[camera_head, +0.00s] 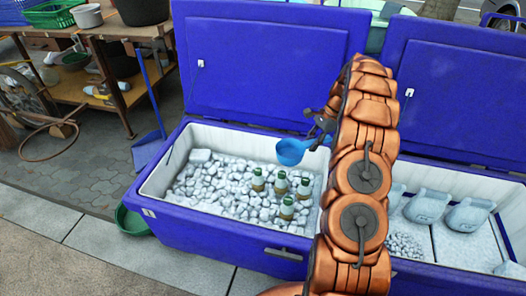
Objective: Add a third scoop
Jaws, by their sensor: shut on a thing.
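My gripper (321,128) is shut on a blue scoop (290,151). It holds the scoop above the left blue chest (187,215), over the back right part of its filling. The scoop's bowl hangs at the left of the gripper; I cannot tell whether anything is in it. The left chest stands open and holds many pale, ice-like lumps (215,185). Several small bottles with green caps stand among the lumps, one of them a bottle (258,180) left of the others. My copper arm hides the chest's right end.
A second open blue chest (430,272) on the right holds pale, bulky pieces (428,206) and finer white grit. Raised lids stand behind both chests. A blue dustpan (147,148), a green bowl (131,221) and a wooden shelf (85,90) are at left. Paving in front is clear.

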